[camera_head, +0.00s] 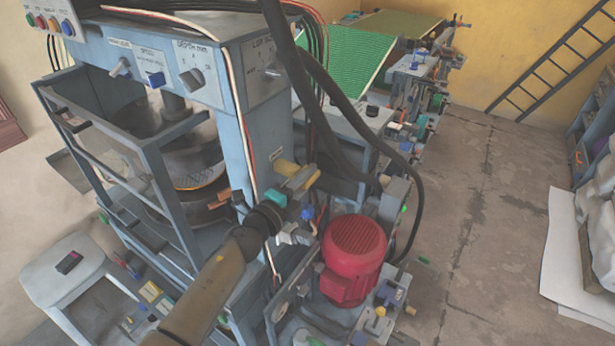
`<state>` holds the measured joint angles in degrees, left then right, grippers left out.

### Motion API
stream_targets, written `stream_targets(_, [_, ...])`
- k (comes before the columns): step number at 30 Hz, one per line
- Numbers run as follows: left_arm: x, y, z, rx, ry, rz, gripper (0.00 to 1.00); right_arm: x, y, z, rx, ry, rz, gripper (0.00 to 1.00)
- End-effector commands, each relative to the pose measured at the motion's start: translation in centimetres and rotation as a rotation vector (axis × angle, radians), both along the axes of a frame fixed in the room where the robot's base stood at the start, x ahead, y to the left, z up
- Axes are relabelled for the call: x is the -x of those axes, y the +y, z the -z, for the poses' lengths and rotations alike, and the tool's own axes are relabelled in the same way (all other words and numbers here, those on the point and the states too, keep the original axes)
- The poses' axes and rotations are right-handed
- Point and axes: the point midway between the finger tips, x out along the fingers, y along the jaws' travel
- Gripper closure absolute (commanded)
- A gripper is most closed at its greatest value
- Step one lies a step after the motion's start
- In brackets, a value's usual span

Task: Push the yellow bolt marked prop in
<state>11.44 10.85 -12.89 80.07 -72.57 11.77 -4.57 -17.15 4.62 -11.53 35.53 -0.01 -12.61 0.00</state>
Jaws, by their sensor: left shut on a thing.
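The yellow bolt (300,178) sticks out from the side of the blue-grey press post, just below a small white label (277,159) too small to read surely. My left arm reaches up from the bottom of the view. My left gripper (281,193), dark at the wrist with teal at its end, is at the near end of the bolt and shut on it. The wrist hides part of the fingers, and the bolt's depth in the post is hard to tell. My right gripper is not in view.
A red motor (353,250) stands close to the right of my left arm. Thick black hoses (345,105) hang over the bolt area. A caged press (130,150) stands left, a white stool (75,275) lower left. The floor (490,210) at right is mostly clear.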

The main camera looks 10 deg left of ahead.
Motion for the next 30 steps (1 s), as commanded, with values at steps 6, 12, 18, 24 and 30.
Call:
stream_targets(6, [0.0, 0.0, 0.0, 0.000, 0.001, -0.001, 1.00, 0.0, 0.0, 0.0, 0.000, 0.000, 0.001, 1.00])
stream_targets(12, [-0.6, 1.6, 0.1, -0.004, 0.000, -0.003, 1.00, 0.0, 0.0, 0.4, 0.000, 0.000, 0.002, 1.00])
stream_targets(18, [-1.9, 4.7, 0.2, -0.004, 0.000, -0.003, 1.00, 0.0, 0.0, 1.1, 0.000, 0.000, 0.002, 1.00])
stream_targets(24, [-2.1, 5.2, 0.1, 0.000, 0.001, -0.005, 1.00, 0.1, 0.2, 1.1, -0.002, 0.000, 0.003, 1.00])
stream_targets(30, [-2.1, 5.4, 0.0, -0.001, 0.001, -0.008, 0.73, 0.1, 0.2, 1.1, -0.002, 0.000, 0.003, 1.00])
